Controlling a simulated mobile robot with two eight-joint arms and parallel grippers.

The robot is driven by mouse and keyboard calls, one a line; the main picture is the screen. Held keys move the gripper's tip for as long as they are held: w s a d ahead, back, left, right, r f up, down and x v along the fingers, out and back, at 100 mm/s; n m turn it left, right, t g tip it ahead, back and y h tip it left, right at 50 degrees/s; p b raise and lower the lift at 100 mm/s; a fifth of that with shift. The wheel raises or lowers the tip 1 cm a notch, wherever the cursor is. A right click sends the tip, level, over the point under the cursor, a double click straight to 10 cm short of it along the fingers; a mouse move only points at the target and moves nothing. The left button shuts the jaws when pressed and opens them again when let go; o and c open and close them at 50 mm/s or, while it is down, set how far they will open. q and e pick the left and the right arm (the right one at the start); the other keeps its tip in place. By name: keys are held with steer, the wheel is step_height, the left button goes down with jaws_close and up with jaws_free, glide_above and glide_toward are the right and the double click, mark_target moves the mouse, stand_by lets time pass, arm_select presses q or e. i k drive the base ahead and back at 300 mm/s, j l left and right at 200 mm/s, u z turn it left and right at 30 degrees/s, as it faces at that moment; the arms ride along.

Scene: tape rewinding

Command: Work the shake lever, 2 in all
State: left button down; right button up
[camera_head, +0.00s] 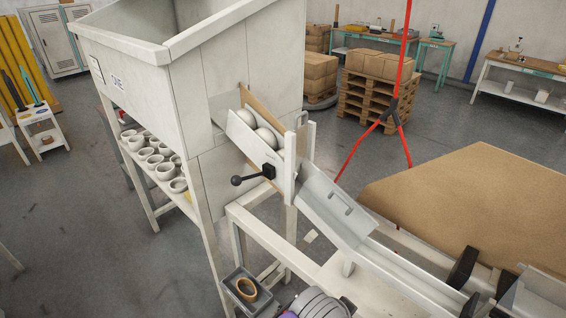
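The shake lever (252,177) sticks out to the left from the side of the sloping chute, below the hopper mouth. It has a round black knob (237,181), a thin rod and a black block at the chute end. Nothing touches the lever. The pale hopper (130,65) stands on legs at the upper left, and its inside is mostly hidden. Pale round pieces (267,138) lie in the upper chute (238,128), behind an upright gate frame (291,165). I make out no fingertips of my left or right gripper.
A lower chute (335,210) with a handle slopes down right to a long rail (420,285). A brown board (480,200) fills the right. Several pale rings (165,171) sit on a shelf under the hopper. A grey bin (237,281) holds a tan ring (246,289).

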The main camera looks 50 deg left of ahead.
mark_target(236, 180)
steer(key=u, duration=2.05)
